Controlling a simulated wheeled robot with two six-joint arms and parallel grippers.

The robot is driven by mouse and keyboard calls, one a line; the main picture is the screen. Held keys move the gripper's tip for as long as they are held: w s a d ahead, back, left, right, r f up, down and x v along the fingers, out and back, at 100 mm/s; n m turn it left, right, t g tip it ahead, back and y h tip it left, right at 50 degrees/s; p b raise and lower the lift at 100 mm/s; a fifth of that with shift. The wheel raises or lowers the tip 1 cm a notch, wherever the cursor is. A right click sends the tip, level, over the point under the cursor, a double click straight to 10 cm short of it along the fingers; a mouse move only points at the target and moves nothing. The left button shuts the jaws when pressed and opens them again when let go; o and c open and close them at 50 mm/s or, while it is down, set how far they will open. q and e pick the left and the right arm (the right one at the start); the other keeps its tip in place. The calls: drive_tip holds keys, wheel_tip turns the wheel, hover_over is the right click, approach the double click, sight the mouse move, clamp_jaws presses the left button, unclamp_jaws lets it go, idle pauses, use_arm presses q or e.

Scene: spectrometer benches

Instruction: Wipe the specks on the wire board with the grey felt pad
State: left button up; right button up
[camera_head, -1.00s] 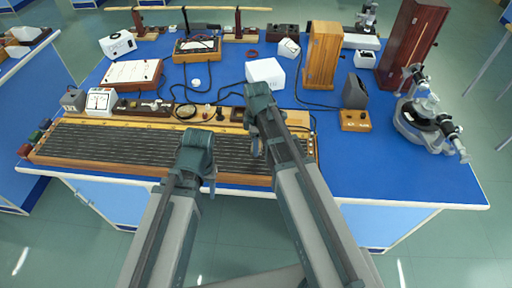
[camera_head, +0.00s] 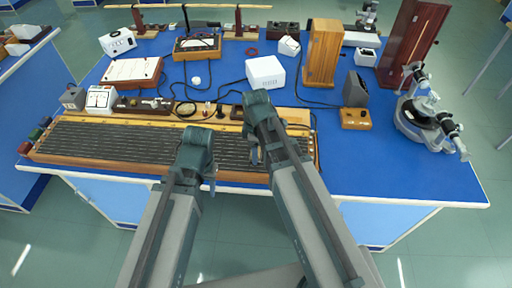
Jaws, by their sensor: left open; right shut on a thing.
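The wire board (camera_head: 110,143) is a long wooden board with dark parallel wires, lying along the front of the blue bench. Specks on it are too small to make out. My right gripper (camera_head: 253,157) is low over the board's right part, partly hidden by my arm. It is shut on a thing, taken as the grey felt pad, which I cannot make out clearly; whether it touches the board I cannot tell. My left gripper (camera_head: 211,187) is open and empty at the board's front edge, partly hidden by my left arm.
A small wooden block (camera_head: 355,119) and a grey instrument (camera_head: 425,118) stand at the right. The bench's front right (camera_head: 390,170) is clear.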

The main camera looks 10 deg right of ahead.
drive_tip(key=shift+r, duration=0.15)
wheel_tip(320, 180, up, 6)
drive_tip(key=p, duration=0.6)
wheel_tip(320, 180, up, 3)
drive_tip(key=p, duration=0.3)
idle(0.3)
